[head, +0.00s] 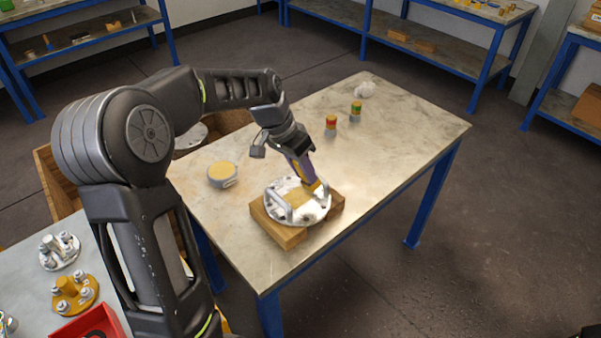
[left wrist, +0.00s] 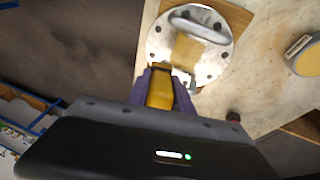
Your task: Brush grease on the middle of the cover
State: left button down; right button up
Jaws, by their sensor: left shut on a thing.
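The cover (head: 315,213) is a round, pale metal disc with bolt holes and bar handles, lying on wooden blocks (head: 287,238). It also shows in the left wrist view (left wrist: 222,62). A tan-yellow patch (left wrist: 188,52) lies across its middle. My left gripper (head: 306,172) is shut on a brush with a yellow handle (left wrist: 160,88). The brush (head: 312,184) points down at the cover, near the edge of the patch; I cannot tell whether its tip touches. A grey tin with yellow grease (head: 222,172) stands left of the cover. My right gripper is not in view.
Two small banded cans (head: 331,122) (head: 356,109) and a white crumpled rag (head: 365,89) stand towards the table's back. The right part of the table (head: 420,125) is clear. A side bench at lower left holds flanged parts (head: 75,292) and a red tray (head: 92,325).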

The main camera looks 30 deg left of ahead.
pick_arm(q)
jog(key=shift+r+p, duration=0.8)
jog(key=shift+r, duration=0.65)
